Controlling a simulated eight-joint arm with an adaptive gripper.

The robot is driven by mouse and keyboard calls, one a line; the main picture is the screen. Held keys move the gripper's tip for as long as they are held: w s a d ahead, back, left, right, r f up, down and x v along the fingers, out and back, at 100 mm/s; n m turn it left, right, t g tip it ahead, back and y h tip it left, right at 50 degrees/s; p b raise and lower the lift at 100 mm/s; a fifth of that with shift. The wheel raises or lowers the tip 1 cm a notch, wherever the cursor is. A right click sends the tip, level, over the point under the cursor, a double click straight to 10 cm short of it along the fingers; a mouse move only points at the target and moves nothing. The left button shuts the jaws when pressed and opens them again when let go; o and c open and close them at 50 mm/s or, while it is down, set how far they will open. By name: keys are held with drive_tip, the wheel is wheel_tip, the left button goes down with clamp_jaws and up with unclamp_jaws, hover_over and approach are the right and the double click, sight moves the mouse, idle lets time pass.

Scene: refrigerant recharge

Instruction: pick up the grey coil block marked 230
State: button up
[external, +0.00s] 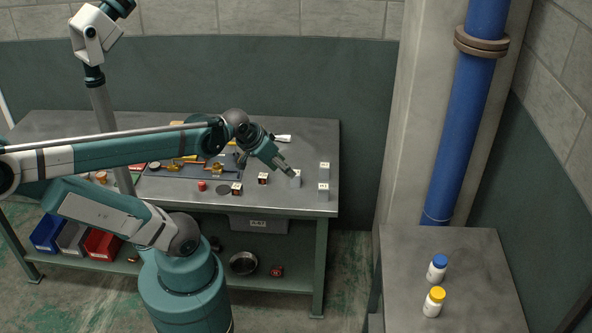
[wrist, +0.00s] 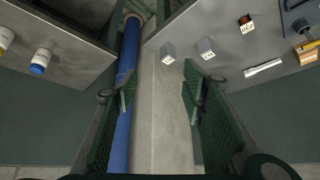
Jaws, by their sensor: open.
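Two dark reddish blocks with pale labels (external: 263,178) (external: 237,188) stand left of the grey ones. A pale cylindrical tool (wrist: 264,68) lies farther back on the bench. A blue pipe (external: 463,110) and concrete pillar rise to the right. A side table (external: 465,275) holds two white bottles.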

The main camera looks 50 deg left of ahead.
drive_tip(key=w+a, duration=0.1)
drive_tip(key=m+g+p, duration=0.2)
drive_tip(key=m+g, duration=0.5)
drive_tip(key=m, duration=0.2)
hover_over(263, 175)
drive_tip(key=f, duration=1.8)
drive_tip(key=shift+w+d+f, duration=0.1)
drive_tip(key=shift+d+f, duration=0.1)
drive_tip(key=shift+d, duration=0.1)
drive_tip(key=shift+a+f, duration=0.2)
drive_tip(key=shift+f, duration=0.1)
drive_tip(key=shift+f+b, duration=0.3)
drive_tip(key=shift+f, duration=1)
drive_tip(key=shift+f+b, duration=0.4)
drive_tip(key=shift+f, duration=2.2)
